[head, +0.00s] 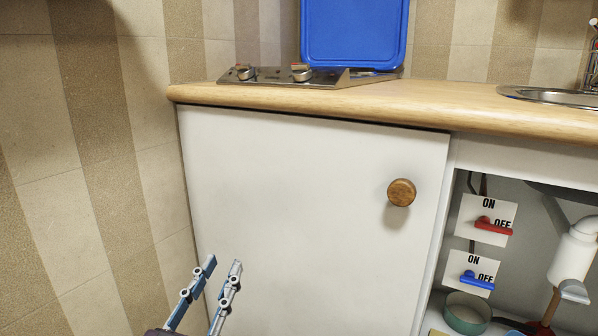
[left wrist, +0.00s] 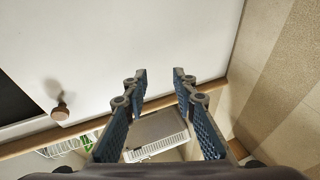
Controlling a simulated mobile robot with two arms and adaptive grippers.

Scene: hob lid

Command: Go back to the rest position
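My left gripper (head: 223,264) is at the bottom of the head view, in front of the lower left part of the white cabinet door. Its two fingers are apart with nothing between them. In the left wrist view the fingers (left wrist: 160,73) are also apart and empty. The blue hob lid (head: 352,33) stands raised at the back of the hob (head: 285,77), well away from the gripper. My right gripper is not in view.
The white cabinet door (head: 310,190) is shut and has a round wooden knob (head: 401,192). A wooden worktop (head: 450,102) runs above it, with a sink (head: 550,96) at right. The open compartment holds a red switch (head: 493,226) and a blue switch (head: 477,281). A tiled wall (head: 90,170) stands at left.

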